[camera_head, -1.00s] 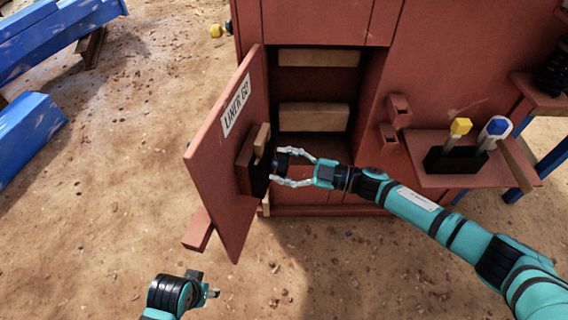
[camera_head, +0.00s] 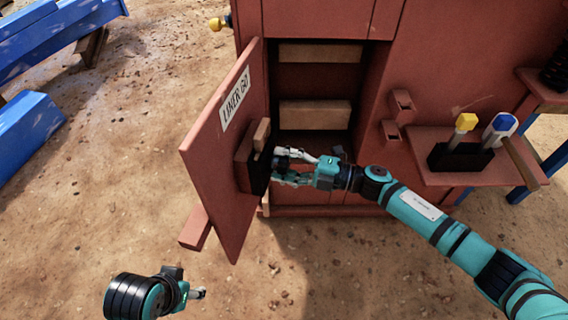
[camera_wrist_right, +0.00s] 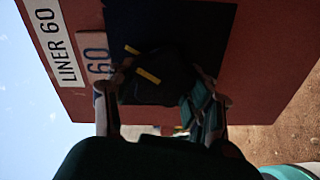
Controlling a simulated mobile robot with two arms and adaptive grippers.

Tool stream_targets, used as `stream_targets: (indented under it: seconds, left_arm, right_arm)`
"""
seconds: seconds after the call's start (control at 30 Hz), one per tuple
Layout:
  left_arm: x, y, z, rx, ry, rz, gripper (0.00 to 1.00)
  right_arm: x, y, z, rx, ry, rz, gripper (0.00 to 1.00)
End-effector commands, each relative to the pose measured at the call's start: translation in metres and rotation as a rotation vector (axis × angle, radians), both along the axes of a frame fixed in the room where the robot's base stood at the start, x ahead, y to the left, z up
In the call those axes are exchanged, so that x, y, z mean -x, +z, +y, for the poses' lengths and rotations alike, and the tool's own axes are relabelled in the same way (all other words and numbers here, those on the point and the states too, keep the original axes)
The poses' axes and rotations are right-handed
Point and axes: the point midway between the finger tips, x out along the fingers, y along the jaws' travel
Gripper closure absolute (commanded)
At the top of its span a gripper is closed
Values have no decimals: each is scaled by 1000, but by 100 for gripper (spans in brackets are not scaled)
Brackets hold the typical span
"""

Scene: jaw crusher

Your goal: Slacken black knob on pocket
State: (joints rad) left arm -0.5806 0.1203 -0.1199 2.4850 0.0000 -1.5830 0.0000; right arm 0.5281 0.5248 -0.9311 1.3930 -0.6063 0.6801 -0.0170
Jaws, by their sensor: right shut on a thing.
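The pocket (camera_head: 244,158) is a box on the inner face of the open red door labelled "LINER 60", with a dark front plate and a pale block (camera_head: 262,134) showing at its top. In the right wrist view, the black knob (camera_wrist_right: 160,80) with yellow marks sits in front of the dark plate (camera_wrist_right: 190,22). My right gripper (camera_head: 280,163) reaches in from the right and is shut on the knob, with a finger on either side. The fingers partly hide the knob in the head view. My left gripper (camera_head: 198,293) is low at the left, away from the door; its jaw opening is unclear.
The open door (camera_head: 205,150) hangs left of a red cabinet with two pale blocks (camera_head: 315,113) inside. At right, a shelf (camera_head: 455,178) bears a black holder (camera_head: 458,158) with yellow-capped and blue-capped items. The sandy ground before the cabinet is clear.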

Motion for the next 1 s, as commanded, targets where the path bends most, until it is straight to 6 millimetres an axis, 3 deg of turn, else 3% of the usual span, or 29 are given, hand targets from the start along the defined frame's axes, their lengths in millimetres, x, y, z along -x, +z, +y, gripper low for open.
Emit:
stream_targets:
  seconds: [0.6,0.63,0.8,1.0]
  left_arm:
    - [0,-3,0,0,0,1,60]
    - [0,-3,0,0,0,1,60]
    - [0,-3,0,0,0,1,60]
    - [0,-3,0,0,0,1,60]
  right_arm:
    - [1,-1,0,11,0,-37,81]
    - [1,-1,0,11,0,-36,46]
    - [1,-1,0,11,0,-36,24]
    - [0,-1,0,11,0,-37,24]
